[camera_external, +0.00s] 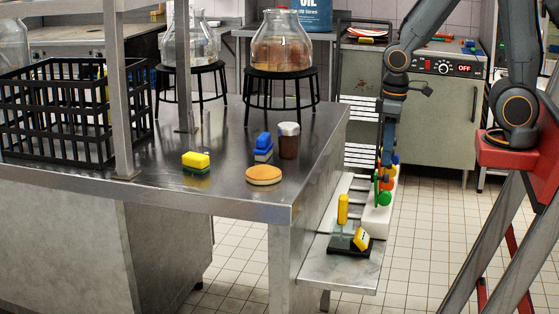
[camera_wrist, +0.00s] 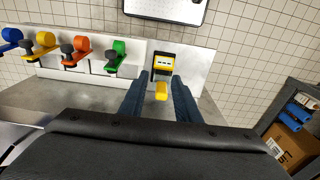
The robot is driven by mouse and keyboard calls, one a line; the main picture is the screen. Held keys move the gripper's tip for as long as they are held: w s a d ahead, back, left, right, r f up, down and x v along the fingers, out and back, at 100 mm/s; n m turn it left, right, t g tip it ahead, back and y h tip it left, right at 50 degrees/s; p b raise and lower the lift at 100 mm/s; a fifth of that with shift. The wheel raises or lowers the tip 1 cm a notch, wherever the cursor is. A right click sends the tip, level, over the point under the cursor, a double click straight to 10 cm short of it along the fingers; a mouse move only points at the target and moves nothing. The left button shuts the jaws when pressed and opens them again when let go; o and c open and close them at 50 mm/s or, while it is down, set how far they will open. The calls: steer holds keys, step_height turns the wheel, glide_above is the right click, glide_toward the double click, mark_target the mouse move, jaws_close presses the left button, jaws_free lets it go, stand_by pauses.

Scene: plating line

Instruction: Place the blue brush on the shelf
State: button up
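The blue brush (camera_external: 263,147), a blue-topped piece with a pale lower part, stands on the steel table near its right end. It does not show in the wrist view. A low metal side shelf (camera_external: 338,274) juts out from the right end of the table; it also shows in the wrist view (camera_wrist: 196,75). My gripper (camera_wrist: 161,76) points down over the side-shelf area, away from the brush. Its two dark fingers are apart. A yellow upright piece (camera_wrist: 161,91) shows between them in the picture, with gaps on both sides. In the external view the fingertips are hard to make out.
A yellow sponge (camera_external: 195,160), an orange-brown disc (camera_external: 264,175) and a brown jar (camera_external: 289,141) surround the brush. A white manifold (camera_wrist: 92,67) with coloured valves and a black tray (camera_external: 349,247) occupy the side shelf.

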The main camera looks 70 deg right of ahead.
step_height(320, 180, up, 17)
steer(key=n+p, duration=0.2)
steer(key=n, duration=1.6)
glide_above(263, 135)
steer(key=shift+g, duration=0.3)
step_height(263, 135, down, 5)
steer(key=shift+d+f, duration=0.15)
steer(key=shift+f, duration=0.05)
steer(key=shift+f+p, duration=1.6)
steer(key=shift+f, duration=2.2)
jaws_close()
